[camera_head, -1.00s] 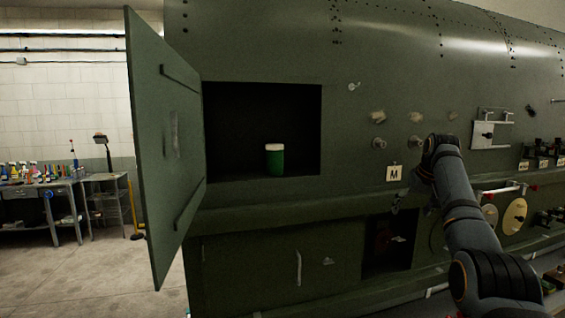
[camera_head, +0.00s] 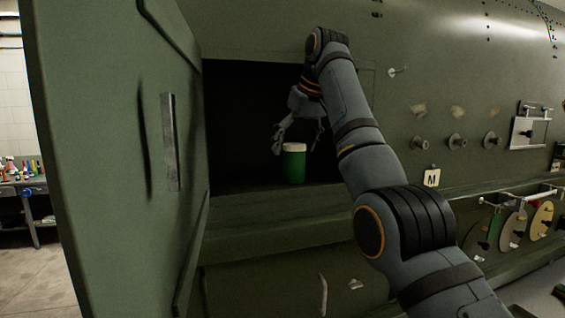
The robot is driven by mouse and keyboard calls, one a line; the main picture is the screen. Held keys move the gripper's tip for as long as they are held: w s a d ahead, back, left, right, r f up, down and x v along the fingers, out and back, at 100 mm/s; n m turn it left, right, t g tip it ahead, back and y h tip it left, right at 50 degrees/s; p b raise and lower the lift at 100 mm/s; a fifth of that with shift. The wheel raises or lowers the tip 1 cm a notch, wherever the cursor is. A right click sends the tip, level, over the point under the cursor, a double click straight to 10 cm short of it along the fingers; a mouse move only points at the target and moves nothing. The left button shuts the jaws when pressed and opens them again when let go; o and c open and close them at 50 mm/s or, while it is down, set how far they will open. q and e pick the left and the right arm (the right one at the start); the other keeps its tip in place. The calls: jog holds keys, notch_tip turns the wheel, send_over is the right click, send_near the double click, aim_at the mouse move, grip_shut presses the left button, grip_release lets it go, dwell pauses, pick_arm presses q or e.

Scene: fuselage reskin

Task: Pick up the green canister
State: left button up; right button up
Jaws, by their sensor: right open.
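The green canister (camera_head: 294,165) has a white lid and stands upright inside the dark open compartment (camera_head: 238,120) of the green fuselage. My right gripper (camera_head: 298,145) reaches into the compartment opening from the upper right. Its fingers are spread and point down, one to the left of the canister's lid and one to the right. I cannot tell whether either finger touches the canister. My left gripper is not in view.
The compartment's green door (camera_head: 115,150) stands swung open on the left, with a metal handle strip (camera_head: 171,142). Knobs (camera_head: 457,142), an "M" label (camera_head: 432,178) and several round discs (camera_head: 541,219) are on the fuselage at the right. A workbench (camera_head: 25,186) shows at far left.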

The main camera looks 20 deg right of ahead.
aim_at(290, 165)
jog(key=shift+s+r, duration=0.35)
jog(key=shift+s, duration=0.1)
jog(key=shift+s+d, duration=0.15)
jog(key=shift+s, duration=0.2)
jog(key=shift+x, duration=1.15)
jog(key=p+x, duration=0.2)
jog(key=x, duration=0.2)
jog(key=shift+w+f, duration=0.2)
jog(key=shift+w, duration=0.15)
jog(key=shift+w+f, duration=0.1)
jog(key=shift+f, duration=0.15)
jog(key=c, duration=0.4)
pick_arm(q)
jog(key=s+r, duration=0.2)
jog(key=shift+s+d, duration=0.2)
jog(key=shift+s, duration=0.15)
pick_arm(e)
jog(key=c, duration=1)
